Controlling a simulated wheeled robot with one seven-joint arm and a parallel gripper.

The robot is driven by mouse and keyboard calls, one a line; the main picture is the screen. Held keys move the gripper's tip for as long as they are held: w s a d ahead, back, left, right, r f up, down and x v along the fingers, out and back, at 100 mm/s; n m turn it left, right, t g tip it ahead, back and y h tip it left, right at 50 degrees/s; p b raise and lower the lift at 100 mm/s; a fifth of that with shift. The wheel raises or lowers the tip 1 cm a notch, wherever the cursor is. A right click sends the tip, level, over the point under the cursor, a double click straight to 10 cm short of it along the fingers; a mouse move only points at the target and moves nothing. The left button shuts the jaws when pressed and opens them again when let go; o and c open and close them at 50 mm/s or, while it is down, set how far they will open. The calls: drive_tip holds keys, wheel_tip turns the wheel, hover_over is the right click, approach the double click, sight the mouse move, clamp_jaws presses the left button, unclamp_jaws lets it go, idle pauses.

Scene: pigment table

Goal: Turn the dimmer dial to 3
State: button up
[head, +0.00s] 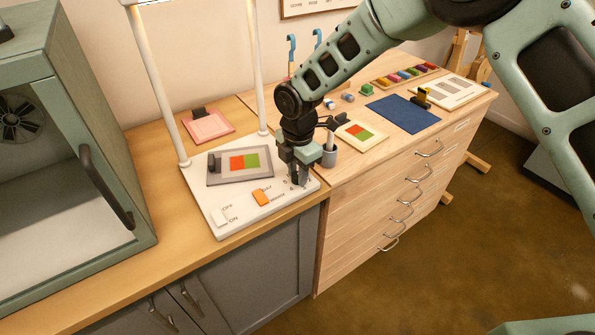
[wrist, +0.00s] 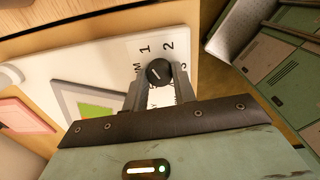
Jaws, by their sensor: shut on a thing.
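The dimmer dial (wrist: 156,72) is a small round black knob on a white panel (wrist: 100,68). In the wrist view, printed 1, 2 and 3 run around its far and right side, with the 3 partly covered by a finger. A pale mark on the dial slants up to the right, roughly toward the 2; its exact setting is hard to read. My gripper (wrist: 158,78) is shut on the dial, one finger on each side. In the head view my gripper (head: 299,180) is over the panel's right end (head: 235,220) and hides most of the dial.
On the panel are an orange switch (head: 261,197), a white off/on switch (head: 220,216) and a grey plate with red and green patches (head: 214,178). A lamp post (head: 258,90) rises behind my gripper.

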drive_tip(key=m+b, duration=0.2)
drive_tip(key=m, duration=0.4)
drive_tip(key=shift+a+m, duration=0.1)
drive_tip(key=shift+m, duration=0.2)
drive_tip(key=m, duration=0.3)
drive_tip(key=shift+m+b, duration=0.3)
drive_tip(key=shift+m, duration=0.1)
drive_tip(key=m, duration=0.3)
drive_tip(key=shift+m, duration=0.3)
drive_tip(key=m, duration=0.4)
drive_tip(key=shift+b, duration=0.35)
drive_tip(key=shift+w+r+m, duration=0.1)
drive_tip(key=shift+m, duration=2.3)
drive_tip(key=o, duration=1)
